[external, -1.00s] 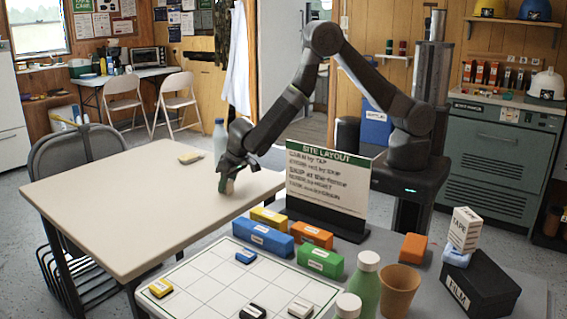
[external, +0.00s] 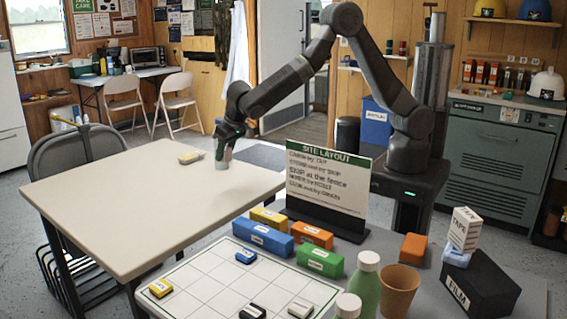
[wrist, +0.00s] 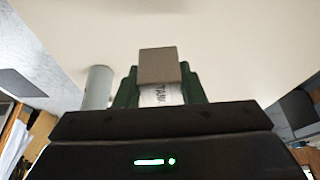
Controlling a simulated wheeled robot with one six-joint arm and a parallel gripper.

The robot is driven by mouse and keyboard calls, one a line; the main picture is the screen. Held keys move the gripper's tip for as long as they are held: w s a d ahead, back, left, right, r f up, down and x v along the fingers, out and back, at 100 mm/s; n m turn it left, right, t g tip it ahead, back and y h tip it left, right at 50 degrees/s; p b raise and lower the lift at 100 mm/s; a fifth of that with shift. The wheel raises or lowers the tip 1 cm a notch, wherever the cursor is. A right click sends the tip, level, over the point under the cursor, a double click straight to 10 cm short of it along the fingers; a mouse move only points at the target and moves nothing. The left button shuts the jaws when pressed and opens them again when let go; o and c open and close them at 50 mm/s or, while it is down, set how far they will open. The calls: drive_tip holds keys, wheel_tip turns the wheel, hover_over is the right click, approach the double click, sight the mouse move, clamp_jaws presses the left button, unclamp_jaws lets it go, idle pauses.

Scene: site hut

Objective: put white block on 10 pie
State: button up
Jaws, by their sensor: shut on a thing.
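My gripper (external: 224,150) is above the far right part of the cream table, fingers pointing down. In the wrist view its green fingers (wrist: 160,88) are shut on a grey-brown block (wrist: 158,66) with a white label, which looks to read "TANK". A small whitish block (external: 300,308) lies on the white grid board (external: 215,287) near its front edge. The sign titled "SITE LAYOUT" (external: 329,178) stands behind the board; its smaller lines are hard to read. I cannot make out anything marked as a 10 pie.
Blue (external: 263,238), orange (external: 311,235), green (external: 320,261) and yellow (external: 269,217) blocks stand behind the board. Small blocks lie on it. Bottles (external: 366,283) and a brown cup (external: 400,290) stand to its right.

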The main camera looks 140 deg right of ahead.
wheel_tip(320, 180, up, 8)
drive_tip(key=shift+r, duration=0.15)
drive_tip(key=s+d+n, duration=0.1)
drive_tip(key=d, duration=0.9)
drive_tip(key=n+t+y+p, duration=0.1)
drive_tip(key=n+t, duration=0.2)
drive_tip(key=n, duration=0.4)
hover_over(192, 156)
drive_tip(key=s+d, duration=0.2)
drive_tip(key=s, duration=0.3)
wheel_tip(192, 156, down, 15)
drive_tip(key=shift+s+r+p, duration=0.1)
drive_tip(key=shift+p, duration=0.7)
drive_tip(key=shift+f+b, duration=0.6)
drive_tip(key=shift+f, duration=0.1)
drive_tip(key=o, duration=1)
drive_tip(key=shift+r, duration=0.2)
